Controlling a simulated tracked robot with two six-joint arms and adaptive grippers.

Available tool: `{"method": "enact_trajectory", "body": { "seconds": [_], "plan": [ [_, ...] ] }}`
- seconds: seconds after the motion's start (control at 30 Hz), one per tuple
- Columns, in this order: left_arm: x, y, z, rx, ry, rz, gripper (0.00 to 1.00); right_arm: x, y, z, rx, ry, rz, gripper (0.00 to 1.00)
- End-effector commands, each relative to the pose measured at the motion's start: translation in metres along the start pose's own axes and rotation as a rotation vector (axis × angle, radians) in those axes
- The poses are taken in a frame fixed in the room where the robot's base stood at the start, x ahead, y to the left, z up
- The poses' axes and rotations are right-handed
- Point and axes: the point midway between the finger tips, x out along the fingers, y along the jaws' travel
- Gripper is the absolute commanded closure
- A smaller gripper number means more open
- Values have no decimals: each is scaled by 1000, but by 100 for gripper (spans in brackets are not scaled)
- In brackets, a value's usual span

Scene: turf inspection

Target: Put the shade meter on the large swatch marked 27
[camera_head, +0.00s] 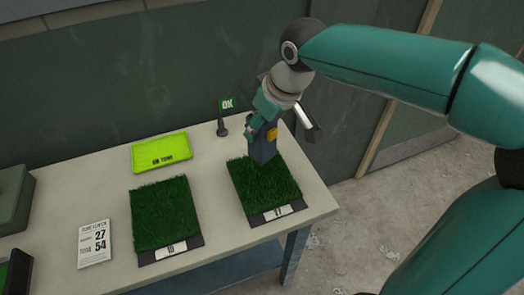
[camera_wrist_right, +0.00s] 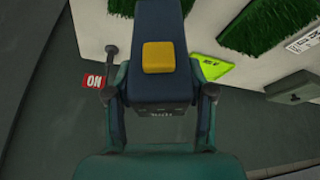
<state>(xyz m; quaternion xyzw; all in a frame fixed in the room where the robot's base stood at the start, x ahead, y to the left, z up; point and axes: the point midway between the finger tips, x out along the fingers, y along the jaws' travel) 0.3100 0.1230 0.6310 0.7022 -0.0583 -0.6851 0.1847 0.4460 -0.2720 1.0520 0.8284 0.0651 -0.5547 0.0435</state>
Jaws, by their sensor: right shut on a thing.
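The shade meter (camera_head: 263,150) is a dark blue block with a yellow button. My right gripper (camera_head: 262,125) is shut on its upper part and holds it upright over the back part of the right turf swatch (camera_head: 268,193). I cannot tell if its base touches the grass. That swatch's front label (camera_head: 277,213) is too small to read surely. A second large swatch (camera_head: 164,213) lies to its left, its label also unclear. In the wrist view the meter (camera_wrist_right: 157,85) sits between my right gripper's fingers (camera_wrist_right: 158,92).
A card (camera_head: 94,244) showing 27 and 54 lies left of the swatches. A lime green tray (camera_head: 160,152) and a small OK flag (camera_head: 227,104) stand at the back. A grey-green box (camera_head: 12,200) is at far left. The table's right edge is close to the right swatch.

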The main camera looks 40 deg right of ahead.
Motion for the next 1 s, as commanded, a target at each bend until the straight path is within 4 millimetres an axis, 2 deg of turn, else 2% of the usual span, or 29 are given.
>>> {"method": "enact_trajectory", "body": {
  "seconds": [0.1,0.33,0.6,0.97,1.0],
  "plan": [
    [2,-1,0,0,0,0,60,20,1,9,2,-1,0,92],
    [4,-1,0,0,1,0,60,35,0,14,2,1,0,92],
    [6,-2,0,0,1,0,60,67,1,28,1,0,1,92],
    [8,-3,0,0,0,0,60,71,1,30,2,3,1,92],
    [9,-3,0,0,0,0,60,72,1,30,2,1,1,45]
  ]
}}
